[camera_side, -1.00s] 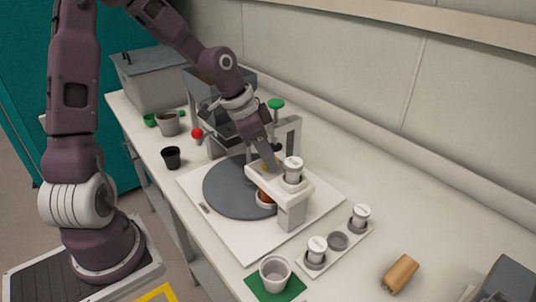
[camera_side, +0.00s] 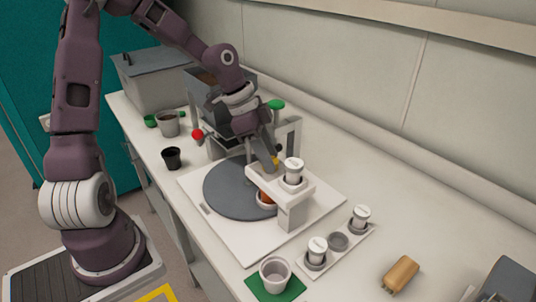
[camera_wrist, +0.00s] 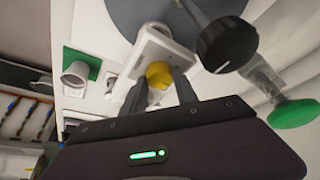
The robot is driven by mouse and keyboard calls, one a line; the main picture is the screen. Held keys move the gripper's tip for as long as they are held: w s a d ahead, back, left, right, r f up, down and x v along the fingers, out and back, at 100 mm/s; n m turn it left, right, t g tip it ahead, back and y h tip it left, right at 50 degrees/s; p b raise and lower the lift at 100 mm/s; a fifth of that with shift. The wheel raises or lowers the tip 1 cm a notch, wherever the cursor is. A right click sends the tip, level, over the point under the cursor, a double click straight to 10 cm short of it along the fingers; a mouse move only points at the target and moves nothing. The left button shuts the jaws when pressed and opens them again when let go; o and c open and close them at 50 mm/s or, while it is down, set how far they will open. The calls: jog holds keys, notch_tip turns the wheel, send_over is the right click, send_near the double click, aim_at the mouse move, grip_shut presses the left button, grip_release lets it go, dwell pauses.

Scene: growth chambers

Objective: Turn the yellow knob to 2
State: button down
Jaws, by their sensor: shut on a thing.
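The yellow knob (camera_wrist: 159,74) sits on a white bracket (camera_wrist: 150,48) in the wrist view. My gripper (camera_wrist: 160,82) has one finger on each side of it and is shut on it. In the side view only a small piece of the yellow knob (camera_side: 275,160) shows beside my gripper (camera_side: 269,166), at the top of the white bracket (camera_side: 293,213). The fingers hide part of the knob. I cannot read any numbers or a pointer mark on it.
A black knob (camera_wrist: 228,44) with a white line is close to my right finger in the wrist view. A green knob (camera_side: 276,104) and a red ball (camera_side: 197,134) stand behind. A grey turntable (camera_side: 222,190) lies under the bracket. A white-capped vial (camera_side: 294,170) stands on the bracket.

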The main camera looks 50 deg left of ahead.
jog(key=shift+s+f, duration=0.1)
jog(key=c, duration=1)
grip_release()
jog(key=shift+o, duration=0.2)
jog(key=v, duration=0.7)
